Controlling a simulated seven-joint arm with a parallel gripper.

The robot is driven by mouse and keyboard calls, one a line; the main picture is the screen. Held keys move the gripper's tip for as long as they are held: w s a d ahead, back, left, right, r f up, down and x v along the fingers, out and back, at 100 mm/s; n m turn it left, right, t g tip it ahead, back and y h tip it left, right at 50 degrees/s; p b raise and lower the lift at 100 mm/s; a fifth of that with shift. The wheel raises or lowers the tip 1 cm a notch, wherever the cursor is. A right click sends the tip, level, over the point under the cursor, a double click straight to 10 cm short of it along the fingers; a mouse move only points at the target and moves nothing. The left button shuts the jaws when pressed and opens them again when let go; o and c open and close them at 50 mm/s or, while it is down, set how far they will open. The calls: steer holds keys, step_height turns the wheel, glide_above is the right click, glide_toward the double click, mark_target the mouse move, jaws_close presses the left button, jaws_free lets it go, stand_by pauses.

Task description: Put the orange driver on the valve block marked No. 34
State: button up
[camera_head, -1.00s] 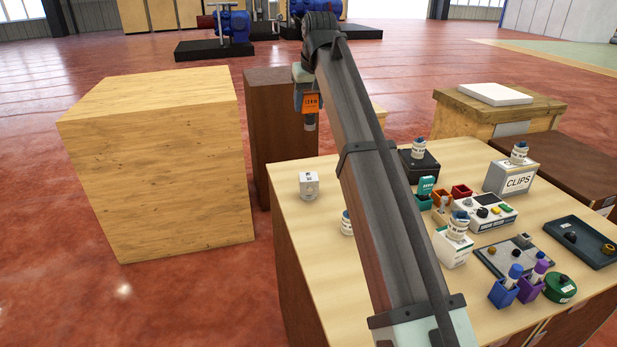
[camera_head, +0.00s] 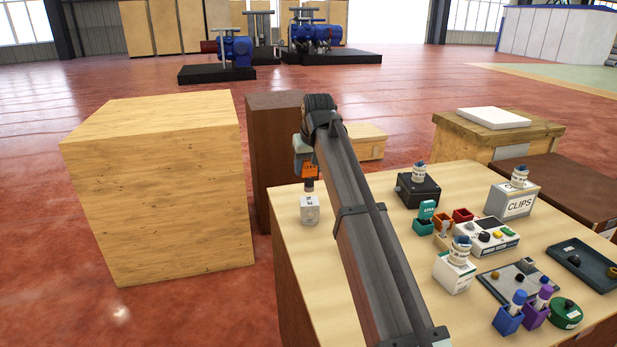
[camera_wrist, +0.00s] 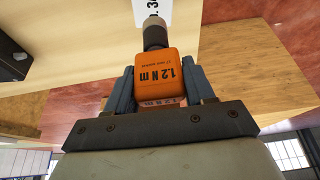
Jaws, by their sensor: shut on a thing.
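The orange driver (camera_head: 307,170) is upright in my gripper (camera_head: 302,160), its dark lower end pointing down. In the wrist view the orange driver (camera_wrist: 166,75) reads "1.2 N m" and sits between the two fingers of my gripper (camera_wrist: 160,80), which are shut on it. A white valve block (camera_head: 310,211) stands on the table's left part, right under the driver. The driver's tip is at the block's top; I cannot tell whether they touch. In the wrist view the white block (camera_wrist: 150,8) shows only partly, with a cut-off "3" mark.
A white block with a bottle-like top (camera_head: 454,270), a black box (camera_head: 418,190), a CLIPS box (camera_head: 513,203), coloured holders and a dark tray (camera_head: 583,265) fill the table's right side. A large wooden crate (camera_head: 160,190) stands left. My arm hides the table's middle.

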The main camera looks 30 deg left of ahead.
mark_target(309, 176)
steer(key=shift+f, duration=1.7)
steer(key=shift+f, duration=0.1)
steer(key=o, duration=1.1)
steer(key=shift+o, duration=0.2)
steer(key=v, duration=1.2)
steer(key=shift+w, duration=0.1)
